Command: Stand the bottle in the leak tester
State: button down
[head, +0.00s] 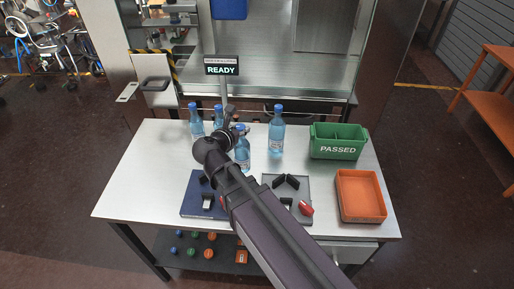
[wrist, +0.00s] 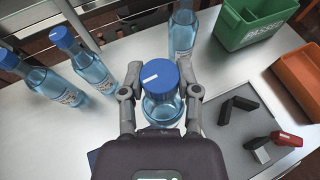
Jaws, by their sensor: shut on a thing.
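My gripper (wrist: 161,93) is shut on a clear blue bottle (wrist: 162,109) with a blue cap, its fingers on either side of the neck. In the head view the held bottle (head: 243,152) looks upright, partly behind my arm; I cannot tell whether its base touches the table. A grey plate fixture (head: 268,181) with black angled blocks and a red handle lies to the right of it. A dark blue plate fixture (head: 190,208) lies to the left, partly hidden by my arm. Neither is labelled as the leak tester. A sign reading READY (head: 222,70) stands on a post behind.
Two capped bottles (head: 195,122) (head: 218,117) stand at the back left, and another (head: 276,134) at the back right. A green PASSED bin (head: 338,152) and an orange tray (head: 362,212) sit at the right. The table's left part (head: 145,180) is clear.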

jog(key=shift+r+p, duration=4.7)
jog(key=shift+r, duration=0.1)
jog(key=shift+a, duration=0.15)
